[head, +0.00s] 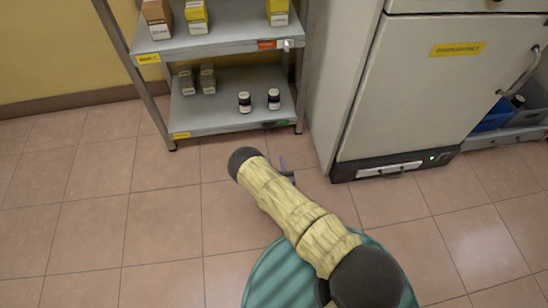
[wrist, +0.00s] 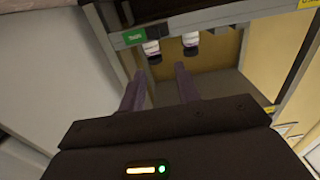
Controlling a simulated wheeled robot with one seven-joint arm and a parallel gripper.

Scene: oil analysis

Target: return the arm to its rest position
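My arm (head: 290,212) reaches out over the tiled floor in front of a metal shelf. My gripper (head: 284,165) shows only in part beyond the arm, low in front of the gap between the shelf and the white cabinet. In the wrist view, the two dark fingers of my gripper (wrist: 160,71) stand apart with nothing between them. The gripper is open and empty. Two dark bottles with white labels, a left one (head: 244,102) and a right one (head: 274,99), stand on the lower shelf, beyond and apart from the fingertips.
The metal shelf (head: 220,119) holds small boxes (head: 208,79) on its lower board and more boxes (head: 158,18) above. A white fridge-like cabinet (head: 425,90) stands right of it. Blue bins (head: 492,116) sit at the far right. The floor (head: 160,220) at left is clear.

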